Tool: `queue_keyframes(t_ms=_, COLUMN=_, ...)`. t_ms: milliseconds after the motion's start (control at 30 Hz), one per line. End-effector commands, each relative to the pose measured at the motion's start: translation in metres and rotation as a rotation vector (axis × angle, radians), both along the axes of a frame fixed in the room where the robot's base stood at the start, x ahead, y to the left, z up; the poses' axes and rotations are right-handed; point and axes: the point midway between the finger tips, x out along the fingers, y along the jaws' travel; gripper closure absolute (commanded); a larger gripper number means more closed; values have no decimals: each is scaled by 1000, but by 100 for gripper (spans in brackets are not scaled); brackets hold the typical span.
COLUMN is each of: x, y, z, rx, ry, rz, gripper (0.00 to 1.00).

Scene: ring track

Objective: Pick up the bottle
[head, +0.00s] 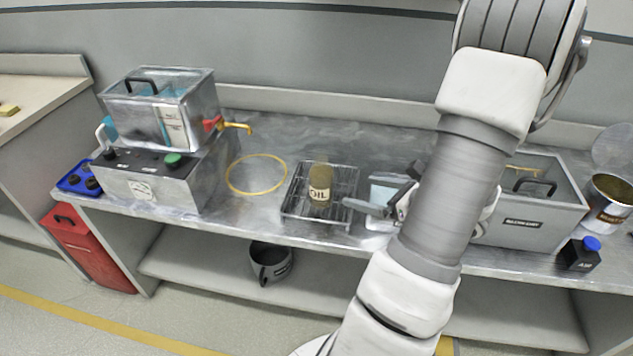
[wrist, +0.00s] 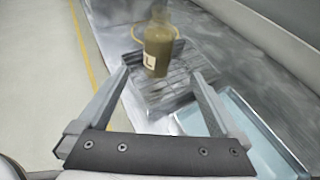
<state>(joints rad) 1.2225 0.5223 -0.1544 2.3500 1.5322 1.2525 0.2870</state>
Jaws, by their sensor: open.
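The bottle (head: 320,184) is olive-brown with a label reading "OIL". It stands upright on a wire rack (head: 293,207) on the metal bench. In the wrist view the bottle (wrist: 158,46) is ahead of my gripper, beyond the fingertips and roughly centred between them. My gripper (head: 352,200) is to the right of the bottle in the head view, apart from it. In the wrist view my gripper (wrist: 158,78) has its two fingers spread with nothing between them. The rack (wrist: 165,97) lies below the fingers.
A light blue tray (wrist: 240,128) lies close to my gripper's right finger. A metal tank unit (head: 160,185) with a tap stands at the left of the bench. A black bucket (head: 271,263) sits on the lower shelf.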

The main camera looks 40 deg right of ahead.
Motion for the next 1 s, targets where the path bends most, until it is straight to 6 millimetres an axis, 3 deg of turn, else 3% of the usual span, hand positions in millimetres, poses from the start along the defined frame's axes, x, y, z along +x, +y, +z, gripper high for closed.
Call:
queue_keyframes(t_ms=500, x=91, y=15, z=-41, rx=4, ry=0, rz=-1, gripper=0)
queue_keyframes(t_ms=833, x=116, y=20, z=-51, rx=3, ry=-1, rz=-1, gripper=0)
queue_keyframes(t_ms=1000, x=139, y=27, z=-63, rx=3, ry=0, rz=0, gripper=0)
